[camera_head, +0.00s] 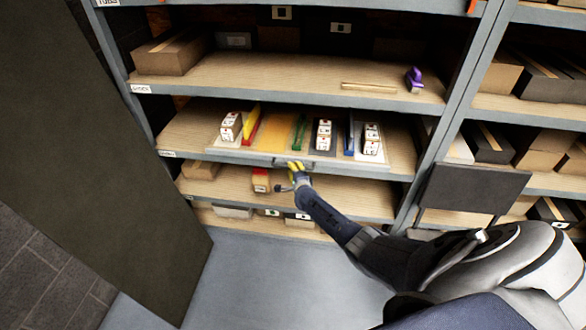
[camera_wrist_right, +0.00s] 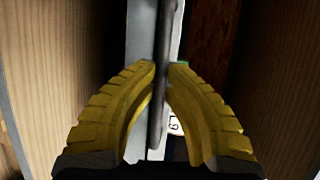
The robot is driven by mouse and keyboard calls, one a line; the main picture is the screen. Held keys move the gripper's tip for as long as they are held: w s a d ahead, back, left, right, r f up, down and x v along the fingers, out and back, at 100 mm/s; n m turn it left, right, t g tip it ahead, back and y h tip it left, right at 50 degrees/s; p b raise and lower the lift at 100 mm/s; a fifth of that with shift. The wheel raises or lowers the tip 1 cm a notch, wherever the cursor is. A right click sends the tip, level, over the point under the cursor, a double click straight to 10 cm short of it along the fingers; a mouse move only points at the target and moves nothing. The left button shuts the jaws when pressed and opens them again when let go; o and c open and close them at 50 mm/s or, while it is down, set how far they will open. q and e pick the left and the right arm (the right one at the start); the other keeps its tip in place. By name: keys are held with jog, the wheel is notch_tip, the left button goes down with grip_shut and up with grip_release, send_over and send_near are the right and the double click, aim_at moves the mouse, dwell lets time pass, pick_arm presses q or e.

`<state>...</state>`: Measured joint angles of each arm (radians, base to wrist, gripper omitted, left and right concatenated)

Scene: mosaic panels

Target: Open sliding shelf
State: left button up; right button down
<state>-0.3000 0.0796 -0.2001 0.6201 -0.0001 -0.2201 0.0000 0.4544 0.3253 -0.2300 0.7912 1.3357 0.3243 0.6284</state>
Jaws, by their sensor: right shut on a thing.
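The sliding shelf (camera_head: 225,152) is the middle board of the grey rack, with a grey front edge and a dark handle (camera_head: 278,162) at the middle of that edge. White boxes and coloured panels stand on it. My right gripper (camera_head: 296,167), with yellow fingers, is at the handle. In the right wrist view, the right gripper (camera_wrist_right: 162,68) has its two curved fingers closed on the dark bar of the handle (camera_wrist_right: 162,40), one finger on each side. My left gripper is not in view.
Above is a wooden shelf (camera_head: 250,75) with a cardboard box (camera_head: 170,53) and a purple object (camera_head: 413,78). Below is a lower shelf (camera_head: 340,200) with boxes. A dark panel (camera_head: 85,160) stands at left. Grey floor (camera_head: 250,270) is clear in front.

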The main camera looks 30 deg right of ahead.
jog(key=s+a, duration=2.1)
jog(key=s, duration=0.3)
jog(key=shift+s+a, duration=0.15)
jog(key=shift+a, duration=0.15)
jog(key=c, duration=1.7)
grip_release()
jog(key=shift+o, duration=1.2)
jog(key=shift+d, duration=0.1)
jog(key=v, duration=1.2)
